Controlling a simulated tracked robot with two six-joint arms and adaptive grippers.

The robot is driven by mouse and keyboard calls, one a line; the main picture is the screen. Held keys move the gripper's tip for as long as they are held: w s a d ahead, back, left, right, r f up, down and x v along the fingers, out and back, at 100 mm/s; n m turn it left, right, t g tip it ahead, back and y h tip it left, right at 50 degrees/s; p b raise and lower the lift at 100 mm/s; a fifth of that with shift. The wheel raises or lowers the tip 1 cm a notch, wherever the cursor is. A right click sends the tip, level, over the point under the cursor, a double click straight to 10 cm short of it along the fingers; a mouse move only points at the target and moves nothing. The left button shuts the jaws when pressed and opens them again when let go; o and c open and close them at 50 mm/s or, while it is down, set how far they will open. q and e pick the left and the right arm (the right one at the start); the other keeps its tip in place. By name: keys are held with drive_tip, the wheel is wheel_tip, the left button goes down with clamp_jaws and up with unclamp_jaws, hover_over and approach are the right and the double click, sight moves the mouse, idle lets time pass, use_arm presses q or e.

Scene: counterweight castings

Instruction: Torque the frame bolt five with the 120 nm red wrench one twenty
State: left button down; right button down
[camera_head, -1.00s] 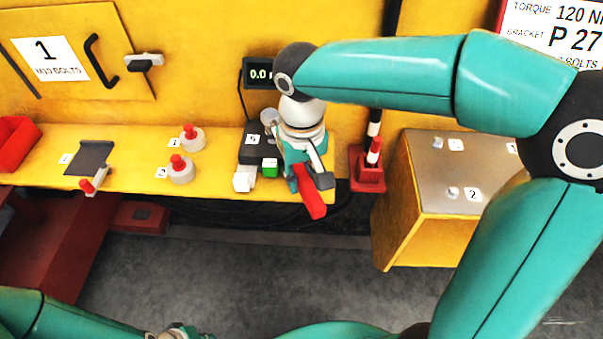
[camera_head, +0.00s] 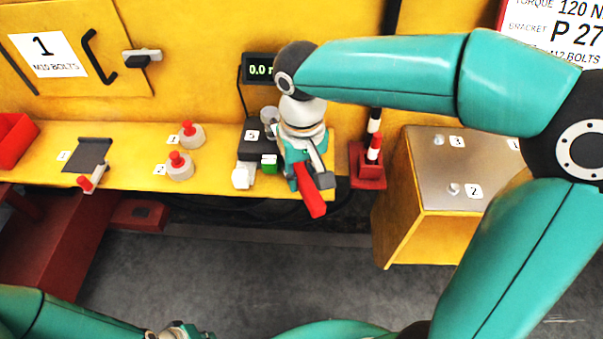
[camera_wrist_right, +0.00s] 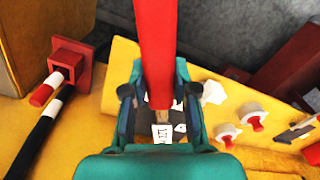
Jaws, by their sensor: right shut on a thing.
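My right gripper (camera_head: 308,178) is over the right end of the yellow ledge, shut on the red wrench (camera_head: 313,200). The red handle sticks out toward the front, past the ledge edge. In the right wrist view the red wrench (camera_wrist_right: 156,50) runs up between the fingers (camera_wrist_right: 152,100), with a white label near its lower end. The frame bolts (camera_head: 453,189) stand on the grey-topped yellow block (camera_head: 400,215) at right, with tags 2 and 3 readable. I cannot make out bolt five; my right arm covers part of the block. My left gripper (camera_head: 178,332) is cut off at the bottom edge.
A dark tester marked 5 (camera_head: 251,150) and its display (camera_head: 259,69) are beside the right gripper. A red base with a striped post (camera_head: 368,176) stands between ledge and block. Red-topped knobs (camera_head: 179,165) and a red bin (camera_head: 15,140) are at left.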

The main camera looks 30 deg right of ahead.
drive_tip(key=shift+f+b, duration=0.6)
drive_tip(key=shift+b, duration=0.05)
idle(0.3)
drive_tip(key=shift+a, duration=0.2)
drive_tip(key=shift+w+a+m, duration=0.15)
drive_tip(key=shift+a+m, duration=0.45)
drive_tip(key=shift+a, duration=0.1)
drive_tip(key=shift+w+a, duration=0.1)
drive_tip(key=shift+a, duration=0.2)
idle(0.4)
drive_tip(key=shift+w+a+m, duration=0.2)
drive_tip(key=shift+a+m, duration=0.4)
drive_tip(key=shift+a, duration=0.05)
drive_tip(key=shift+a, duration=0.2)
drive_tip(key=shift+w+a+r+m, duration=0.1)
drive_tip(key=shift+w+a+m, duration=0.2)
drive_tip(key=shift+a+m, duration=0.3)
drive_tip(key=shift+a, duration=0.1)
drive_tip(key=shift+w+a+p, duration=0.15)
drive_tip(key=shift+a+p, duration=0.05)
drive_tip(key=shift+p, duration=0.1)
idle(0.4)
